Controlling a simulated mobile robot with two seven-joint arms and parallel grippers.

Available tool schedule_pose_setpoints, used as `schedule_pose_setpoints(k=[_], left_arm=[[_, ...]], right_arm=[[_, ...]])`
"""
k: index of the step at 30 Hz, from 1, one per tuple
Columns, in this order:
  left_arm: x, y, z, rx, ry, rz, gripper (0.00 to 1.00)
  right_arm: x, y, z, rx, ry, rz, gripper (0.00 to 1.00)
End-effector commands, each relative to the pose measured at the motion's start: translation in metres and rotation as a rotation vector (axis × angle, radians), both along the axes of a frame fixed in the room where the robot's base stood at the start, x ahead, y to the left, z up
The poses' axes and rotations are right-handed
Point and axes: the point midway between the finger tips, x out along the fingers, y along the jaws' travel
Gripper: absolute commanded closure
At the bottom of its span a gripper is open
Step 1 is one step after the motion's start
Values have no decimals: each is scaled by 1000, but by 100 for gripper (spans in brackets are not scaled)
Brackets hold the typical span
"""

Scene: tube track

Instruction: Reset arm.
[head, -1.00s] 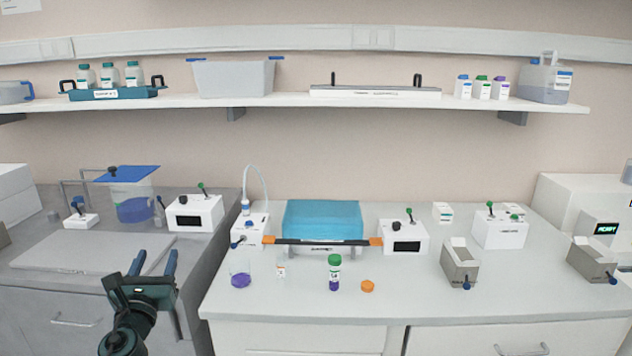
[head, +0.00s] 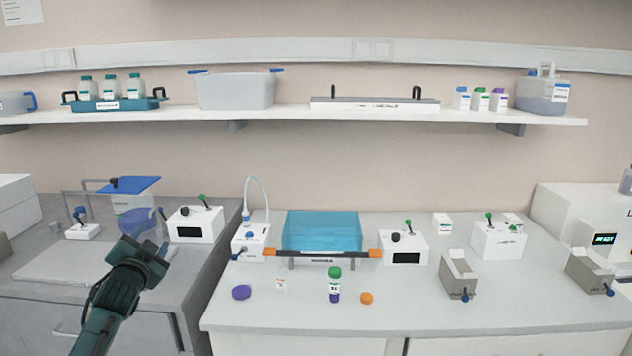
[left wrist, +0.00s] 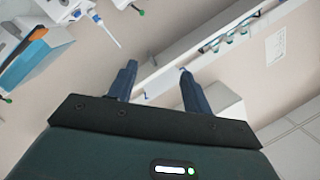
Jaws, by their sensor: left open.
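My left gripper (head: 150,246) is raised over the left counter in the head view, in front of the clear container with the blue lid. In the left wrist view its two blue-grey fingers (left wrist: 156,88) stand apart with nothing between them. The fingers point toward the wall and shelf. My right gripper does not show in any view.
The right counter (head: 420,310) holds a blue box (head: 322,232), a green-capped tube (head: 334,285), an orange cap (head: 366,298) and several white devices. A blue-lidded container (head: 128,205) stands close behind my left gripper. A loaded shelf (head: 300,113) runs above.

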Motion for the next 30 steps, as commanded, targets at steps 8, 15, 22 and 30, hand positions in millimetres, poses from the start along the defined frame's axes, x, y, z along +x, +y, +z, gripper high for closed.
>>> schedule_pose_setpoints(k=[8, 15, 22, 30], left_arm=[[-22, -36, -56, -467, 46, -68, 50], [-91, -89, -147, -497, 185, -123, 50], [-216, -157, -236, -586, 374, -181, 50], [-355, -213, -271, -721, 548, -195, 50]], right_arm=[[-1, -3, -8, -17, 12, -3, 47], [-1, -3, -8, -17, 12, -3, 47], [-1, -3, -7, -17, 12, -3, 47], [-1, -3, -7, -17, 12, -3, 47]])
